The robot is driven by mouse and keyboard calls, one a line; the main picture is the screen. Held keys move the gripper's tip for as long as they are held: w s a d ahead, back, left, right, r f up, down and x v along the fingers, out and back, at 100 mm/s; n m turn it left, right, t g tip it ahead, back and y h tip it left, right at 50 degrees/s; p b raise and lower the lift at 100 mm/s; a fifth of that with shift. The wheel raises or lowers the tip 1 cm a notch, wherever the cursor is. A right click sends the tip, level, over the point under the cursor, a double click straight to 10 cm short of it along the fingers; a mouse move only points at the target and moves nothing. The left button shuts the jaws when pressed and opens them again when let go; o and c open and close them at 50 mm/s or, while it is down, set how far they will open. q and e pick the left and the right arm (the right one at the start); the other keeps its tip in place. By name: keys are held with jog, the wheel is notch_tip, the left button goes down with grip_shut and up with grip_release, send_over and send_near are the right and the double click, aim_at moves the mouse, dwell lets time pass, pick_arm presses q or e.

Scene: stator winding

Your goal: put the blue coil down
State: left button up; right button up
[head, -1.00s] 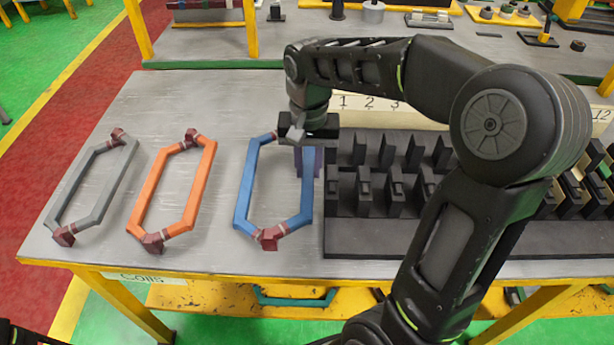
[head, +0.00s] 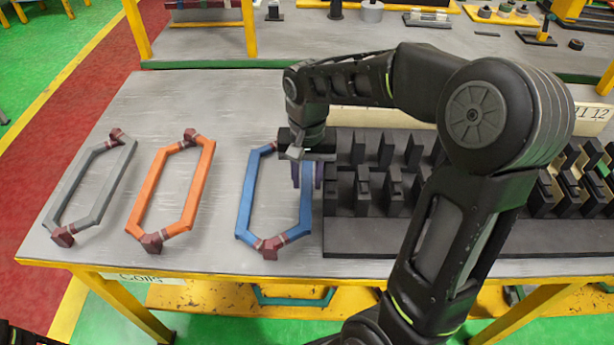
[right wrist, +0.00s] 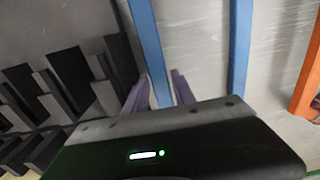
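The blue coil (head: 243,200) is a long six-sided loop with dark red ends. It lies flat over the bare table between the orange coil and the black slotted block. I cannot tell whether all of it touches the table. My right gripper (head: 306,176) is above its right long side. In the right wrist view its two purple fingers (right wrist: 160,90) stand on either side of one blue bar (right wrist: 150,45), close against it. The gripper body hides part of the coil's far end.
The orange coil (head: 150,190) and the grey coil (head: 75,175) lie left of the blue coil on the table (head: 190,95). The black slotted block (head: 360,238) is close on the right. Free table shows between the orange and blue coils.

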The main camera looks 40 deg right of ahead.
jog(key=shift+r, duration=0.1)
notch_tip(320, 180, up, 12)
dwell(0.6)
dwell(0.6)
